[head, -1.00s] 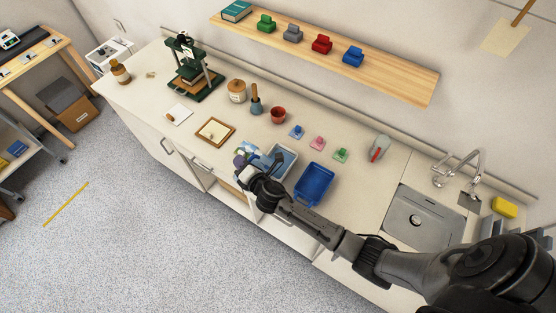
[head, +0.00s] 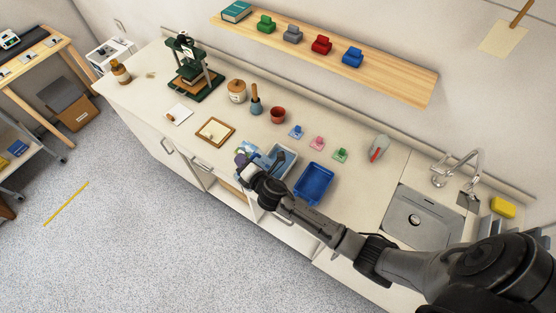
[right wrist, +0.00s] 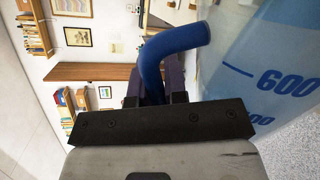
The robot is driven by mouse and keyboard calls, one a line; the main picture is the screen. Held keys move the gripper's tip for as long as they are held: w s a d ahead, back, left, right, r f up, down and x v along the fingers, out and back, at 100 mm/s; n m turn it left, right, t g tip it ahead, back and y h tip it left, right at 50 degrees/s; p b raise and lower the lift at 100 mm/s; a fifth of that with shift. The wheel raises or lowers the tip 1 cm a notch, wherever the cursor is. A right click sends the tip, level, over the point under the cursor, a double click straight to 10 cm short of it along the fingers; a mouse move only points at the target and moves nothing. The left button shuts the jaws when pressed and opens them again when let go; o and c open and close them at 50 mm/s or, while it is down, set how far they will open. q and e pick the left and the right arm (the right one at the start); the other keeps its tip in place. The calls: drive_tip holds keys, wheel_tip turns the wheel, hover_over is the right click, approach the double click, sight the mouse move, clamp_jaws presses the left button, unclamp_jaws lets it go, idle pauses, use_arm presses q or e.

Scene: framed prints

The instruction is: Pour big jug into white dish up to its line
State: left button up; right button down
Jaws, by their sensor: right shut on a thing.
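My right gripper (head: 254,172) is at the front edge of the counter. In the right wrist view, its jaws (right wrist: 165,98) are shut on the blue handle (right wrist: 180,40) of the big jug (right wrist: 270,70). The jug is clear, with a printed 600 mark and a blue tint low on its wall. In the head view the jug (head: 247,149) is small and partly hidden by the gripper. The dish's line and liquid level cannot be made out. My left gripper is not in view.
A blue tray (head: 315,183) stands right of the dish. A framed print (head: 215,131) lies to the left. A sink (head: 415,215) is at right.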

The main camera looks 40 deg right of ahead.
drive_tip(key=shift+d+r, duration=0.1)
drive_tip(key=shift+r, duration=0.15)
idle(0.3)
drive_tip(key=shift+d+r+m+p, duration=0.25)
drive_tip(key=shift+m+p, duration=0.05)
drive_tip(key=shift+p, duration=0.1)
idle(0.5)
drive_tip(key=shift+d, duration=0.3)
drive_tip(key=shift+d+m+y, duration=0.3)
drive_tip(key=shift+d+m, duration=0.1)
drive_tip(key=shift+d, duration=0.05)
idle(0.6)
drive_tip(key=shift+d+p, duration=0.2)
drive_tip(key=shift+p, duration=0.1)
idle(0.4)
